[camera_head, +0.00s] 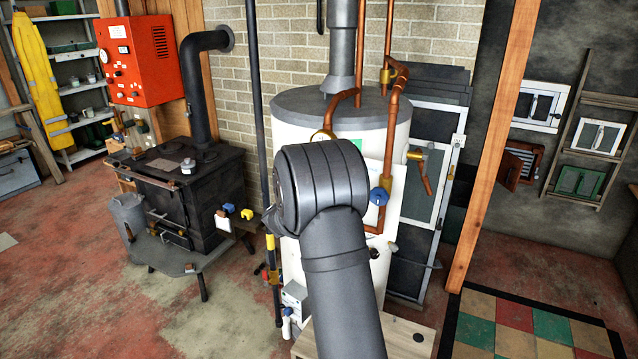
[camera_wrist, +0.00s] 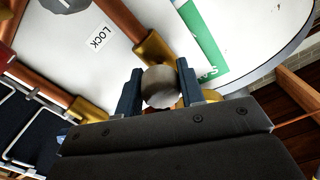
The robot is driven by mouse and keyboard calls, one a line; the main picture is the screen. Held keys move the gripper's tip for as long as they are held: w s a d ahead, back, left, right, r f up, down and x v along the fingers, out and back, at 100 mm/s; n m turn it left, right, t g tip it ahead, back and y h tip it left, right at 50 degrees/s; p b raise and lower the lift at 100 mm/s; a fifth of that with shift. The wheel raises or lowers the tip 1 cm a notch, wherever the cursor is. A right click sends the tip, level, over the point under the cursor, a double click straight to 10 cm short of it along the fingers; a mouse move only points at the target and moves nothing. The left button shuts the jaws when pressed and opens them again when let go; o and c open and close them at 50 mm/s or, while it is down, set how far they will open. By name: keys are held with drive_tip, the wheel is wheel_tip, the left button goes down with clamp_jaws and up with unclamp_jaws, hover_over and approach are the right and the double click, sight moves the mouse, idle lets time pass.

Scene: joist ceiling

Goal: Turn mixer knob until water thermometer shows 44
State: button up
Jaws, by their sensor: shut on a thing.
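In the wrist view my gripper (camera_wrist: 159,84) has its two dark blue fingers shut on a round grey knob (camera_wrist: 160,88), one finger on each side. I take this to be the mixer knob; brass fittings show around it. In the head view my arm covers the gripper and the knob. The white tank (camera_head: 299,110) stands behind my arm. A round brass-rimmed dial (camera_head: 322,135), possibly the thermometer, shows partly above my arm on the tank's front. Its reading is too small to tell.
Copper pipes (camera_head: 391,130) run down the tank's right side, with a blue handle (camera_head: 379,196) on them. A black stove (camera_head: 190,190) stands to the left, a wooden post (camera_head: 490,150) to the right.

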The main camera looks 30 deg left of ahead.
drive_tip(key=o, duration=1)
drive_tip(key=shift+s, duration=0.15)
drive_tip(key=s, duration=1.7)
drive_tip(key=shift+s, duration=0.1)
drive_tip(key=w, duration=1.7)
drive_tip(key=shift+w, duration=0.25)
